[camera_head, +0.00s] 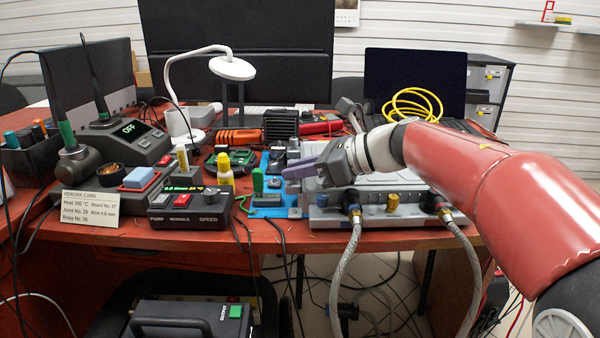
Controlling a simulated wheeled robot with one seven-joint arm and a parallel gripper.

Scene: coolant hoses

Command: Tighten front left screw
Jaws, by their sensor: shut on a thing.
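My gripper (304,170) reaches in from the right, low over the blue plate (294,213) near the bench's front edge. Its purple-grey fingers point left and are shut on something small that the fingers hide. I cannot make out which screw is the front left one. A green upright piece (258,180) on a small dark block (266,200) stands just left of the fingertips, apart from them as far as I can tell. The right part of the plate is hidden behind my gripper.
A grey flat unit (395,214) with hose fittings stands right, with grey hoses (345,265) hanging off the front edge. A white lamp (232,68) rises behind.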

